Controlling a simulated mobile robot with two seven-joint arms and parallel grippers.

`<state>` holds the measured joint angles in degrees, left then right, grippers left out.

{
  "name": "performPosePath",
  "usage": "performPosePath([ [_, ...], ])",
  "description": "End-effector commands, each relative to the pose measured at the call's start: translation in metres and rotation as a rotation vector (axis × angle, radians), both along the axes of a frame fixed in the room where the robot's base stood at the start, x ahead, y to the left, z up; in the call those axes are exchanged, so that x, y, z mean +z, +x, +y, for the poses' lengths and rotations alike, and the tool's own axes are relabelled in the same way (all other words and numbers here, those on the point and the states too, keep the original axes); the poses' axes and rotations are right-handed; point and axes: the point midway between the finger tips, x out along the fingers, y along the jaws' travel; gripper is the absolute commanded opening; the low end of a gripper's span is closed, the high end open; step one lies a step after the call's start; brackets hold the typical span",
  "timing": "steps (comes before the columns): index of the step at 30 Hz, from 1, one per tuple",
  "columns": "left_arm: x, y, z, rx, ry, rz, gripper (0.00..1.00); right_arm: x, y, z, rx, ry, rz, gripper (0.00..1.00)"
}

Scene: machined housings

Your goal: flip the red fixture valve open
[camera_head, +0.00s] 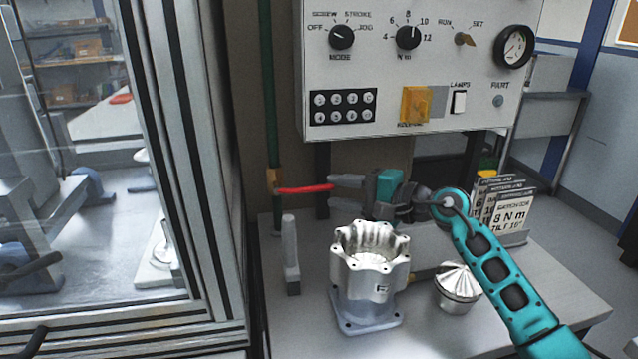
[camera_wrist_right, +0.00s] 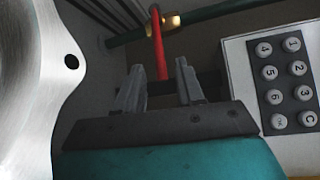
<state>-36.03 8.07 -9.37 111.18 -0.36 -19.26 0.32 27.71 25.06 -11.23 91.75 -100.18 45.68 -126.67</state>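The red valve lever (camera_head: 305,189) sticks out sideways to the right from a brass valve body (camera_head: 274,180) on a green vertical pipe (camera_head: 268,95). It lies across the pipe, roughly horizontal. My right gripper (camera_head: 333,192) is open, its fingers pointing left at the lever's free end. In the right wrist view, the red lever (camera_wrist_right: 160,45) reaches in between the two open fingertips of my right gripper (camera_wrist_right: 160,68). A gap shows on both sides, and neither finger appears to touch it. My left gripper is not in view.
A silver machined housing (camera_head: 372,260) stands on the bench (camera_head: 440,335) below my right gripper. A finned silver part (camera_head: 457,285) and a grey upright post (camera_head: 290,255) stand nearby. A control panel (camera_head: 430,70) hangs above, and a framed glass enclosure (camera_head: 190,150) borders the left.

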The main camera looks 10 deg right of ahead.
Motion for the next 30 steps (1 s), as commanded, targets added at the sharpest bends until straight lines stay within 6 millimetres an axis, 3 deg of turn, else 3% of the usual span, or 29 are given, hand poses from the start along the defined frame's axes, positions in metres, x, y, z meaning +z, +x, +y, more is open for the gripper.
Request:
performPosePath([
  [3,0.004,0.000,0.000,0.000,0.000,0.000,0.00,-0.001,0.016,0.017,0.001,0.004,0.001,0.38],
  [9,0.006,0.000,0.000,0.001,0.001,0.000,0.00,-0.005,0.031,0.031,0.000,0.002,-0.001,0.38],
  [21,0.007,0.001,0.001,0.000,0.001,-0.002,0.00,-0.007,0.035,0.035,-0.001,-0.001,-0.001,0.37],
  [30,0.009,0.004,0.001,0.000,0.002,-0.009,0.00,-0.007,0.035,0.035,-0.001,0.000,0.000,0.08],
])
